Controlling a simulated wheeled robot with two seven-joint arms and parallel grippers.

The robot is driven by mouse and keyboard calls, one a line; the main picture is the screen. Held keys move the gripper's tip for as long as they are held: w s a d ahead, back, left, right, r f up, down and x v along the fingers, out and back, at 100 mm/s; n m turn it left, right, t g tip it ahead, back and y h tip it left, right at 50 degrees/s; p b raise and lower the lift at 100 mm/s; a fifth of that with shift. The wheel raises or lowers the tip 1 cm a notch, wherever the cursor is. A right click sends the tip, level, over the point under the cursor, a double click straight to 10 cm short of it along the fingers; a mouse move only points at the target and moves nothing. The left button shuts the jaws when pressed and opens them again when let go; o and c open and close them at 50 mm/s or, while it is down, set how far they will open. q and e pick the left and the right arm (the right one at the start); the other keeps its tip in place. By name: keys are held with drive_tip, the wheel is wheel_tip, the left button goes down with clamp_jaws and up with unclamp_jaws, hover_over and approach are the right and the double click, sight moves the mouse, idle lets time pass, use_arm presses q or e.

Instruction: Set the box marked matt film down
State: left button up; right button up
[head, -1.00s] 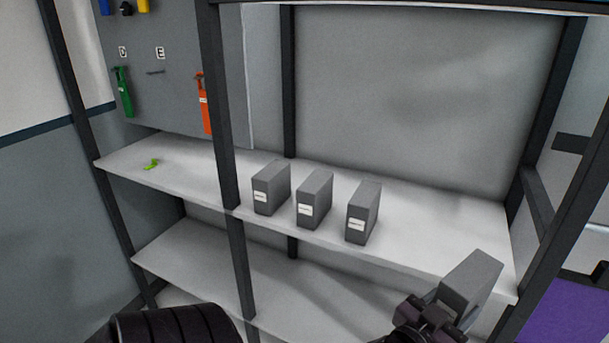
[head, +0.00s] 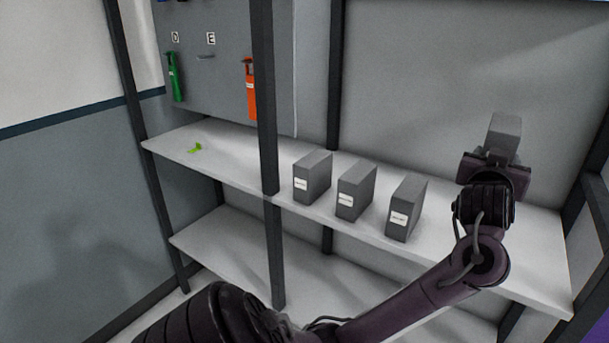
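A grey box (head: 504,138) is held up at the right, seen in front of the grey back panel and above the right part of the shelf. No label shows on its visible faces, so I cannot read its marking. My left gripper (head: 494,163) holds it from below in the picture; its fingers are mostly hidden behind the wrist. The arm comes in from the lower left and crosses in front of the shelf. The upper white shelf (head: 478,236) is partly covered by this arm. My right gripper is not in view.
Three grey boxes with small white labels stand in a row: left (head: 312,178), middle (head: 356,191), right (head: 406,209). A dark post (head: 264,100) stands left of them. A green item (head: 195,148) lies at the shelf's left. The shelf right of the row looks clear.

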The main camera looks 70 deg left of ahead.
use_arm(q)
drive_tip(key=shift+a+r, duration=0.15)
drive_tip(key=shift+r, duration=0.15)
wheel_tip(320, 180, down, 19)
drive_tip(key=shift+f+p, duration=0.2)
drive_tip(key=shift+p, duration=0.95)
drive_tip(key=shift+f, duration=0.35)
drive_tip(key=shift+f, duration=0.15)
drive_tip(key=o, duration=1.1)
